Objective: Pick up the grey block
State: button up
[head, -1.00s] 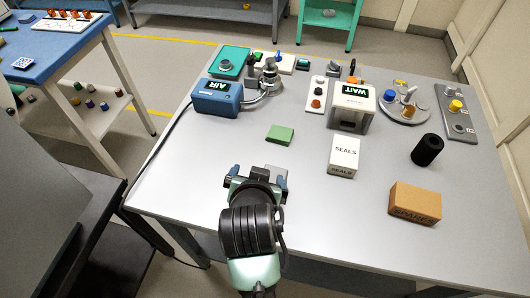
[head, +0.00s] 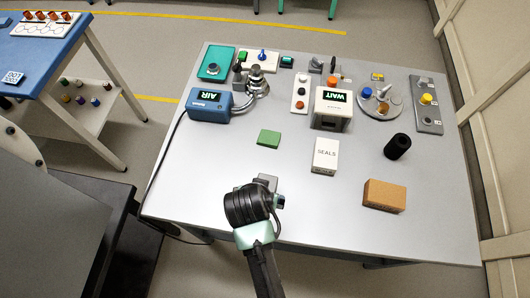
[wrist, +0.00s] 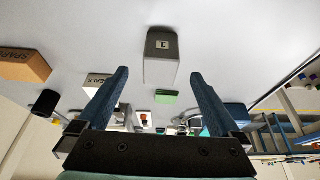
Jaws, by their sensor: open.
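The grey block (head: 266,181) lies on the grey table near its front edge, partly hidden behind my wrist in the head view. In the wrist view the grey block (wrist: 161,58) has a label "1" and lies beyond the fingertips, between their lines and roughly centred. My gripper (wrist: 159,74) is open, with its two blue fingers apart and nothing held between them. In the head view most of the gripper is hidden by my own wrist.
A green block (head: 269,138), a white SEALS box (head: 325,155), a brown box (head: 384,195) and a black cylinder (head: 397,146) stand beyond and to the right. The AIR unit (head: 208,106) and WAIT unit (head: 332,109) stand farther back. Table around the grey block is clear.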

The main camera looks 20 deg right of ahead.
jog(key=x, duration=0.4)
jog(key=shift+w+f, duration=0.1)
jog(key=shift+w+d+p+x, duration=0.1)
jog(key=shift+w+p+x, duration=0.1)
jog(key=shift+x, duration=1.15)
jog(key=shift+w+d+p+x, duration=0.15)
jog(key=shift+x, duration=1.2)
jog(key=shift+r, duration=0.2)
grip_shut()
